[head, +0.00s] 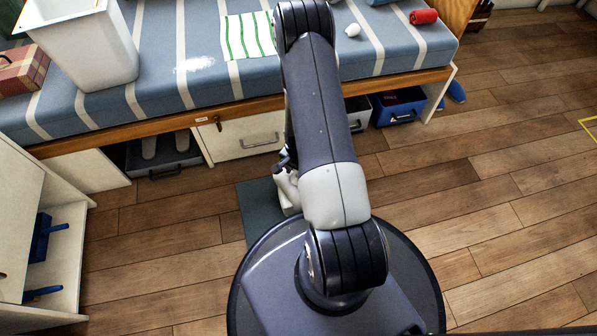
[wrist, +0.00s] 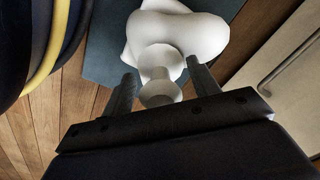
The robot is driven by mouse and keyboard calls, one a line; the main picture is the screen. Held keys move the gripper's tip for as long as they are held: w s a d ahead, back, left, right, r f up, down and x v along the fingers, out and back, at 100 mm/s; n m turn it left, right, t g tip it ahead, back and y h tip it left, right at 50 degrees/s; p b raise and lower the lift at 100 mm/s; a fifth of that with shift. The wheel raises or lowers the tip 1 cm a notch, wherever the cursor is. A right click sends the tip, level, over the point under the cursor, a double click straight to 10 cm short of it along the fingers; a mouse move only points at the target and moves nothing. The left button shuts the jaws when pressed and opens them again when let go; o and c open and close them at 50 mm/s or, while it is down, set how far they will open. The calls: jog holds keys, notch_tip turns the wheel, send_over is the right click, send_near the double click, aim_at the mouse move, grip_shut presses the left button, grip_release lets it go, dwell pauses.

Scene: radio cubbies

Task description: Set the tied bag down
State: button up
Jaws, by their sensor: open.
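The white tied bag (wrist: 178,35) is in the wrist view, with its rounded body beyond my fingers and its knotted neck (wrist: 160,75) toward me. My gripper (wrist: 160,68) is open, with one finger on each side of the neck. Small gaps seem to show beside the neck. The bag is over a dark teal mat (wrist: 107,45) on the floor and seems to rest on it; its underside is hidden. In the head view the bag (head: 288,190) shows beside my arm, partly hidden, near the mat (head: 254,210).
A striped bench (head: 160,50) runs along the back, with a cabinet door (head: 245,137) and a blue bin (head: 398,106) below. A white bin (head: 85,45) stands on it. An open white cubby (head: 60,255) is at left. Wooden floor at right is clear.

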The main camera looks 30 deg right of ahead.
notch_tip(320, 180, up, 12)
jog(key=p, duration=0.5)
jog(key=shift+r, duration=0.15)
jog(key=shift+c, duration=0.3)
